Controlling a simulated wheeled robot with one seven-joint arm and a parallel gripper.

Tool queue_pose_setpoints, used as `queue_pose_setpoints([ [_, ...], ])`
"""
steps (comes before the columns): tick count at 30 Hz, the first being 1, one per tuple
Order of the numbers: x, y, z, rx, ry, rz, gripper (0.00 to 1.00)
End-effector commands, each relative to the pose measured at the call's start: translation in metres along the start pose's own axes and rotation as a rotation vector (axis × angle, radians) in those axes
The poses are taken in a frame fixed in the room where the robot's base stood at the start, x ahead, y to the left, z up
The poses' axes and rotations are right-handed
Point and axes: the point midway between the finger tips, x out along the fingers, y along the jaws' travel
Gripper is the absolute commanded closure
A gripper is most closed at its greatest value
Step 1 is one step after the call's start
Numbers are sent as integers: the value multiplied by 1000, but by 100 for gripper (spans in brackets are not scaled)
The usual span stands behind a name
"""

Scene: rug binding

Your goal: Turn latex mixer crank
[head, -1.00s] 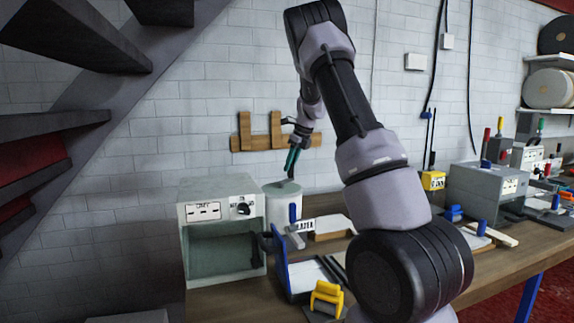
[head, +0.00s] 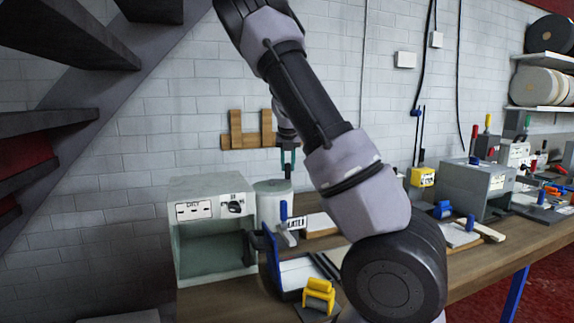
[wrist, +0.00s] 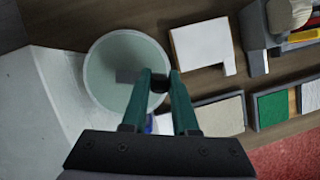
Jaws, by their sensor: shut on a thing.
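The latex mixer is a pale round tub (head: 270,207) on the bench, right of a grey box-shaped unit. The wrist view looks down into its round greenish top (wrist: 112,62). A short grey crank arm (wrist: 126,76) lies across the middle of it. My gripper (head: 287,172) points down over the tub's right side. In the wrist view, my gripper's green fingers (wrist: 160,80) are close together on a dark crank handle (wrist: 158,84) near the tub's right rim. The fingers hide part of the handle.
The grey box unit (head: 213,188) stands close on the tub's left. A blue-handled clamp (head: 284,212), a blue-edged tray (head: 275,258) and a yellow piece (head: 319,293) are in front and right. A wooden rack (head: 250,141) is on the wall behind.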

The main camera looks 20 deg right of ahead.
Motion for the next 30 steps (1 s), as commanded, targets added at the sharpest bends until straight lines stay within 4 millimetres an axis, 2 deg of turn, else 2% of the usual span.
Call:
queue_pose_setpoints([
  [6, -3, 2, -9, 150, -1, -66, 100],
  [15, -6, 2, -15, 282, 0, -118, 100],
  [30, -7, 3, -17, 322, 1, -133, 100],
])
